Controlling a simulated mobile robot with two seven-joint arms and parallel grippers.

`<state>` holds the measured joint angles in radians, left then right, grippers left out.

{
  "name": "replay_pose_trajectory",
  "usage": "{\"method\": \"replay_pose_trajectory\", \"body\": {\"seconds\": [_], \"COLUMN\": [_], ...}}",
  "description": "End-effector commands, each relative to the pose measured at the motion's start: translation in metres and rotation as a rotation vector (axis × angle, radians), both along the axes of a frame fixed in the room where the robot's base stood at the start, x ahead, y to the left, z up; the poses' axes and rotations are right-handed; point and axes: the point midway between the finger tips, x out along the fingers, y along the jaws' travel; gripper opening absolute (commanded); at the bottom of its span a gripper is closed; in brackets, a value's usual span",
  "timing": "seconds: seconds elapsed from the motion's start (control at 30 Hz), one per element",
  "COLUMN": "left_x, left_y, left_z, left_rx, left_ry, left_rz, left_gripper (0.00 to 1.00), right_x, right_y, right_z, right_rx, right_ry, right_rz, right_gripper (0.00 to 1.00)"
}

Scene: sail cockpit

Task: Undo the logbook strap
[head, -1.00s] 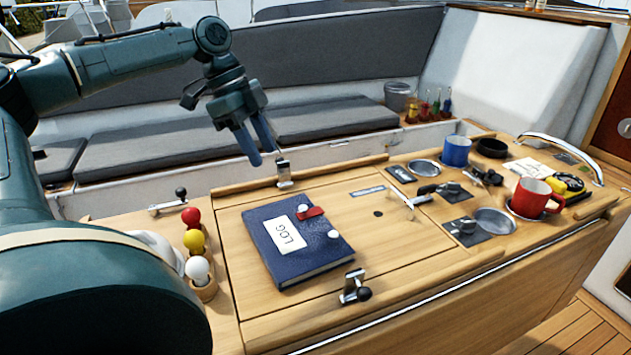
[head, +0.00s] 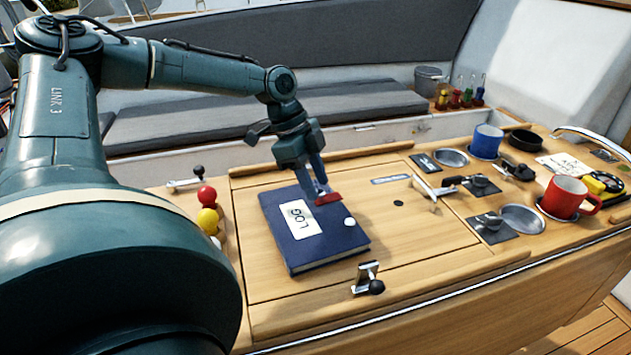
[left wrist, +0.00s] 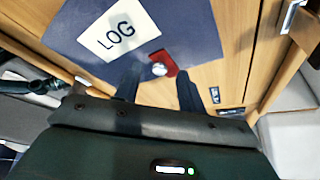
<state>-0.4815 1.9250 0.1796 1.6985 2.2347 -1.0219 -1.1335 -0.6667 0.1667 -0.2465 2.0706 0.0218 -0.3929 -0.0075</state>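The dark blue logbook (head: 322,247) lies on the wooden table top, its white LOG label (head: 299,219) facing up. A short red strap (head: 328,199) is at its far edge. A white stud (head: 349,222) shows on the cover. My left gripper (head: 318,190) is down at the strap. In the left wrist view its two fingers (left wrist: 160,88) are apart, one on each side of the red strap (left wrist: 170,62) and a pale round stud (left wrist: 159,69). I cannot tell whether the fingers touch the strap. My right gripper is not in view.
Red (head: 207,195) and yellow (head: 208,221) balls stand left of the book. A metal latch (head: 367,279) is at the front edge. A blue mug (head: 487,141), a red mug (head: 566,197) and a winch-like lever (head: 432,193) are to the right. Table between book and lever is clear.

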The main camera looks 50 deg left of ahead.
Motion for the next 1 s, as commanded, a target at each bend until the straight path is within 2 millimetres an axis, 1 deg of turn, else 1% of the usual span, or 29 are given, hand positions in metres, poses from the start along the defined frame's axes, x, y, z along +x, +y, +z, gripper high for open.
{"method": "replay_pose_trajectory", "body": {"seconds": [0.1,0.37,0.87,1.0], "left_x": [0.0006,0.0009,0.0009,0.001], "left_y": [-0.0021,-0.0024,-0.0022,-0.0022], "left_z": [-0.005,-0.0055,-0.0053,-0.0053], "left_rx": [0.0,-0.001,-0.001,-0.001], "left_ry": [0.001,0.0,0.0,0.001], "left_rz": [0.0,0.0,0.0,0.001], "left_gripper": [0.4,0.4,0.0,0.0], "right_x": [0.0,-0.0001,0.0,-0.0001], "right_y": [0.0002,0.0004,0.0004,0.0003], "right_z": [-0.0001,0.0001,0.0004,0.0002], "right_rx": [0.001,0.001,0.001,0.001], "right_ry": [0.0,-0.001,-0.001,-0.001], "right_rz": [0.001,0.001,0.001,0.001], "right_gripper": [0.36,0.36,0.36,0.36]}}
